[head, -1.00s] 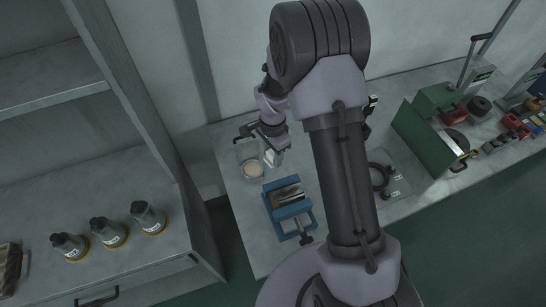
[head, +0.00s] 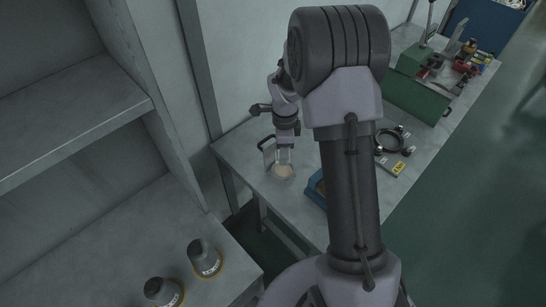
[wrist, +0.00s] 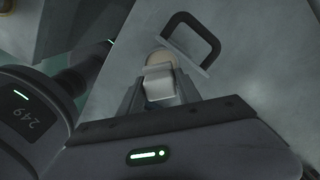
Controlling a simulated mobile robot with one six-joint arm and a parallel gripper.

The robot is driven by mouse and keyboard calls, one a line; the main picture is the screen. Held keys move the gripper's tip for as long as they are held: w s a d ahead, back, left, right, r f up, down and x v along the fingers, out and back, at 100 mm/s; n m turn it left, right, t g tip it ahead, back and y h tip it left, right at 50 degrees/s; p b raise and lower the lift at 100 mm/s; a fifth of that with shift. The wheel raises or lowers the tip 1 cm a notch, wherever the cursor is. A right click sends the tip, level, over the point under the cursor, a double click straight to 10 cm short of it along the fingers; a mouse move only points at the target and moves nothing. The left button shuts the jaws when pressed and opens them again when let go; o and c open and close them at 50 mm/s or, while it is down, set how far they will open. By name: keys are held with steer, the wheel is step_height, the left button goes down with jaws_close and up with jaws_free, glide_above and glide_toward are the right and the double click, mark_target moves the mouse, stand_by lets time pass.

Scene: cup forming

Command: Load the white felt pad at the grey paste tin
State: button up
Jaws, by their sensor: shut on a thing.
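My gripper (head: 284,158) points down over the near left end of the bench. It is shut on the white felt pad, a pale block (wrist: 160,83) between the fingers in the wrist view. The paste tin, with a round beige face (head: 283,172), sits directly under the fingertips. In the wrist view the beige paste (wrist: 159,58) shows just beyond the pad, which partly covers it. I cannot tell whether the pad touches the paste. The tin's grey rim is hard to make out.
A dark handle (head: 266,142) stands close behind the tin. A blue vise (head: 317,187) is to its right, partly behind my arm. A black ring (head: 390,141) and a green machine (head: 416,97) are farther along. Bottles (head: 204,257) stand on the left cabinet.

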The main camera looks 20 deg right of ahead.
mark_target(283, 171)
steer(key=shift+w+d+m, duration=0.1)
steer(key=shift+w+m, duration=0.05)
steer(key=shift+m, duration=0.25)
steer(key=shift+f, duration=0.2)
steer(key=shift+d+f+b, duration=0.15)
steer(key=shift+f+b, duration=1.75)
steer(key=shift+f, duration=0.95)
steer(key=shift+s+f+b, duration=0.2)
steer(key=shift+f+b, duration=0.35)
steer(key=shift+b, duration=0.1)
step_height(283, 171, up, 7)
steer(key=p, duration=0.4)
steer(key=shift+r, duration=0.1)
steer(key=shift+w, duration=0.1)
